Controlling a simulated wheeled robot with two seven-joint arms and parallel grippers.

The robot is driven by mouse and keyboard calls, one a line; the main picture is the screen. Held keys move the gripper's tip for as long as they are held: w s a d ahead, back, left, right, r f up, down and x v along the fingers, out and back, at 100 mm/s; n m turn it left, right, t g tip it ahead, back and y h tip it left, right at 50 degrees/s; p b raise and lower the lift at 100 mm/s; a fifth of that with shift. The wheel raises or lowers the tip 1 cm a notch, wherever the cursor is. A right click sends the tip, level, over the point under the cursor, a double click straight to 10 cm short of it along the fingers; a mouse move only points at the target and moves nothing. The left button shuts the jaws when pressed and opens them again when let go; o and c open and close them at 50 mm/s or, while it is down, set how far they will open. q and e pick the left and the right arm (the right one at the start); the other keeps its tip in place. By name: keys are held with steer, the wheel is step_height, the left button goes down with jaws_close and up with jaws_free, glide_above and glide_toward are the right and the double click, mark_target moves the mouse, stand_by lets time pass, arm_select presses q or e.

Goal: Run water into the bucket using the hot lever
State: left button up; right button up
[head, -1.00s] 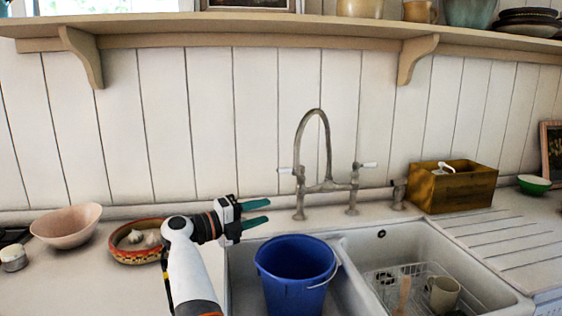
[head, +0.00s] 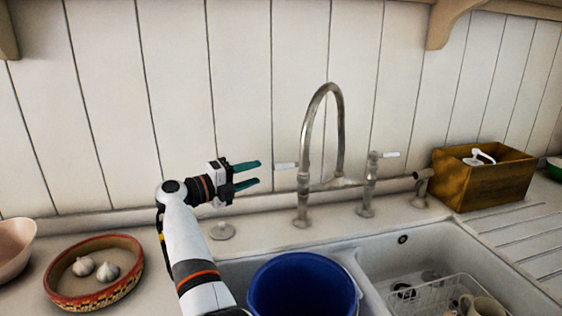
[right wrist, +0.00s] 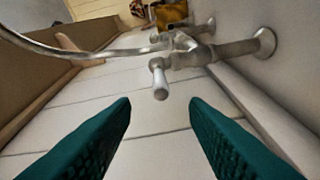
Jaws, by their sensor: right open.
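My right gripper (head: 258,172) is open and empty, just left of the tap's left lever (head: 286,165), with its teal fingers pointing at it. In the right wrist view the white-tipped lever (right wrist: 160,80) lies ahead, between and beyond the fingertips, apart from both. The tap (head: 339,130) is grey metal with a tall arched spout and a second white-tipped lever (head: 389,154) on the right. I cannot read any hot or cold mark. The blue bucket (head: 303,285) stands in the left basin, its lower part out of frame. I see no running water. My left gripper is not in view.
The right basin (head: 403,240) holds a wire rack (head: 430,295) and a mug (head: 482,305). A wooden box (head: 460,185) stands right of the tap. A patterned bowl of garlic (head: 125,278) and a pink bowl (head: 12,245) sit at left. The wall is close behind the tap.

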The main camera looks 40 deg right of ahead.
mark_target(282, 165)
steer(key=d, duration=0.3)
steer(key=d+p, duration=0.1)
steer(key=d, duration=0.2)
steer(key=s+d+p, duration=0.1)
steer(key=d, duration=0.2)
steer(key=shift+d+r, duration=0.1)
steer(key=shift+d, duration=0.05)
steer(key=shift+s+d, duration=0.1)
steer(key=shift+d, duration=0.25)
jaws_close()
